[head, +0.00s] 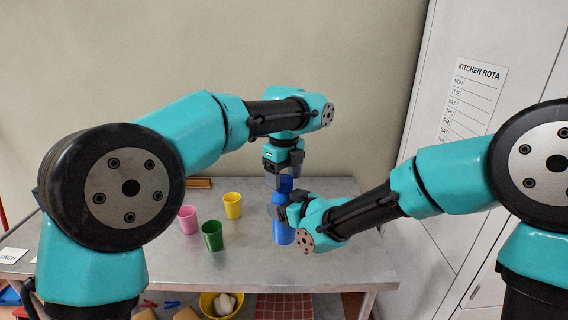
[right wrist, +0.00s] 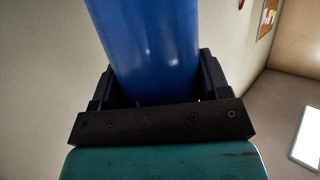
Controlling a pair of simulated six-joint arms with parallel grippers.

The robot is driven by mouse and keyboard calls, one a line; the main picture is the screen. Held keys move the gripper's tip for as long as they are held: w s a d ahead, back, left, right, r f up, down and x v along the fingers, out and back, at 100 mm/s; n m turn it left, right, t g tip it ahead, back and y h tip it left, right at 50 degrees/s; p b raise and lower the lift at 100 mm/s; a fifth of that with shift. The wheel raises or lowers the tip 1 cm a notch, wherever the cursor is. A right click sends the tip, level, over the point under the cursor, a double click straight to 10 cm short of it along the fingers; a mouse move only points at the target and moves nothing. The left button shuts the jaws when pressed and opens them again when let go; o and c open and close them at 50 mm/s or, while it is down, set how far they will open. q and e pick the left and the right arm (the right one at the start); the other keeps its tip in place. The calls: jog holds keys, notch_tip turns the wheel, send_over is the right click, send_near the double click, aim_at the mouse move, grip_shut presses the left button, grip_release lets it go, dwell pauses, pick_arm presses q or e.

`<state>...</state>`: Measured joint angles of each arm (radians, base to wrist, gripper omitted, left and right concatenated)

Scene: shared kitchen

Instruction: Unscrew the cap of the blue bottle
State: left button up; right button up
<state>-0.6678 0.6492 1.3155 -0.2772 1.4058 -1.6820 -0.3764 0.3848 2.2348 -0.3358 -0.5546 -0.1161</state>
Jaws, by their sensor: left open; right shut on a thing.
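The blue bottle (head: 283,236) stands upright, or nearly so, at the right part of the metal table. My right gripper (head: 283,208) is shut on its body, coming from the right. The bottle also fills the space between the fingers in the right wrist view (right wrist: 150,50). My left gripper (head: 284,174) points down over the bottle's top and is open. The blue top with the cap (head: 284,185) shows just under the left fingers; whether they touch it I cannot tell. Part of the bottle's middle is hidden by my right gripper.
A pink cup (head: 188,219), a green cup (head: 212,236) and a yellow cup (head: 232,205) stand on the table (head: 170,255) left of the bottle. Below it are a yellow bowl (head: 208,304) and a red checked cloth (head: 284,307). A tall cabinet (head: 400,215) stands at the right.

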pick_arm(q)
jog(key=shift+f, duration=0.45)
jog(key=c, duration=0.9)
jog(key=shift+n, duration=1.7)
jog(key=shift+c, duration=0.2)
jog(key=o, duration=1)
jog(key=shift+r, duration=0.15)
jog(key=shift+r, duration=2.15)
